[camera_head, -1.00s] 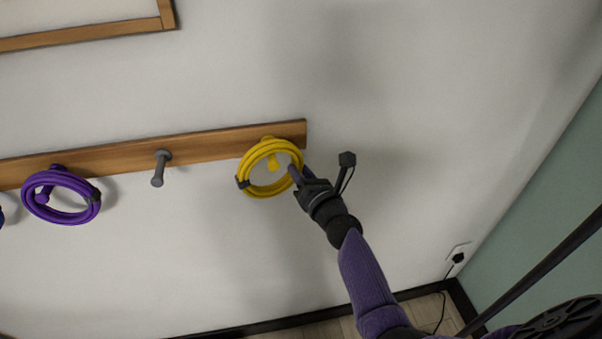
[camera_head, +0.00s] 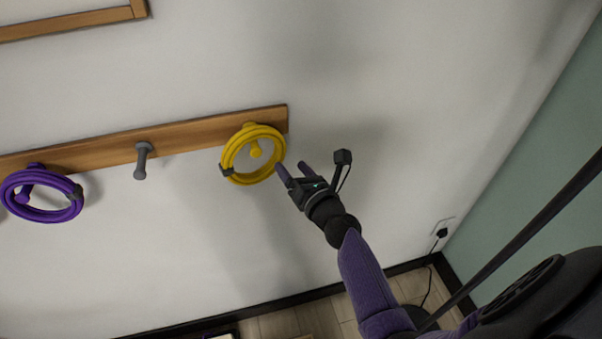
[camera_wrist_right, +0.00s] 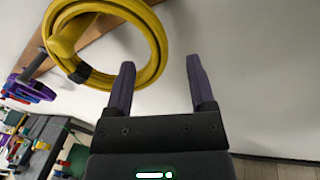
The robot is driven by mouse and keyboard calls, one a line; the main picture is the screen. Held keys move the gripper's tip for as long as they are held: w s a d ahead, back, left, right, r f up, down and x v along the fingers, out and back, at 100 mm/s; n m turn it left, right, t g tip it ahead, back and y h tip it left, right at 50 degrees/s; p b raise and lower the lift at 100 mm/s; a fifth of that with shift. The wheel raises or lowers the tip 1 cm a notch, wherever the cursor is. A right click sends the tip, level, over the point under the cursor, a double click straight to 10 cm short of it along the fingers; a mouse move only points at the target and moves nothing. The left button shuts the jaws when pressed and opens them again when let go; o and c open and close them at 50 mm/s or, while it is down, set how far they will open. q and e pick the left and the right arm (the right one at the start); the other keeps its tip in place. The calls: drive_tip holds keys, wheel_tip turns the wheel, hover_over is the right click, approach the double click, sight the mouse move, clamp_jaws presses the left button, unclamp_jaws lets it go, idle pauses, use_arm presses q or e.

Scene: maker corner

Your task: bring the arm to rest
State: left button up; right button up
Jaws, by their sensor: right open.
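My right gripper (camera_head: 293,170) is open and empty, just to the right of and below a yellow coil (camera_head: 228,152). The yellow coil hangs on a yellow peg (camera_head: 256,152) at the right end of a wooden rail (camera_head: 200,136). In the right wrist view, the two purple fingers (camera_wrist_right: 160,88) stand apart with bare wall between them. The yellow coil (camera_wrist_right: 157,45) is at upper left there, close to the left finger; I cannot tell whether they touch. My left gripper does not show.
A purple coil (camera_head: 72,208) hangs at the left of the rail. A bare grey peg (camera_head: 141,162) sits between the coils. A wall socket (camera_head: 443,228) with a plugged cord is at lower right. The wall right of my gripper is clear. A cluttered bench (camera_wrist_right: 45,145) shows at lower left.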

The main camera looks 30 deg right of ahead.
drive_tip(key=s, duration=0.6)
drive_tip(key=s+a+f+n+g+y, duration=0.1)
drive_tip(key=s+a+n+g+y, duration=0.45)
drive_tip(key=n, duration=0.75)
drive_tip(key=s+a+f+n+g+y, duration=0.1)
drive_tip(key=s+a+n+g+y, duration=0.15)
drive_tip(key=a+n, duration=0.8)
drive_tip(key=s+d+f+n+g+h, duration=0.3)
drive_tip(key=s+d+n+g+h, duration=0.35)
drive_tip(key=s+n, duration=0.8)
wheel_tip(320, 180, down, 25)
drive_tip(key=d+n+g+h+b, duration=0.2)
drive_tip(key=n+b, duration=0.3)
drive_tip(key=b, duration=0.2)
drive_tip(key=s+d+f+b, duration=0.2)
drive_tip(key=s+f+b, duration=0.3)
drive_tip(key=s+f, duration=0.8)
wheel_tip(320, 180, down, 3)
drive_tip(key=shift+s+d+r+g, duration=0.1)
drive_tip(key=shift+s+d+g, duration=0.1)
drive_tip(key=shift+s+g, duration=0.25)
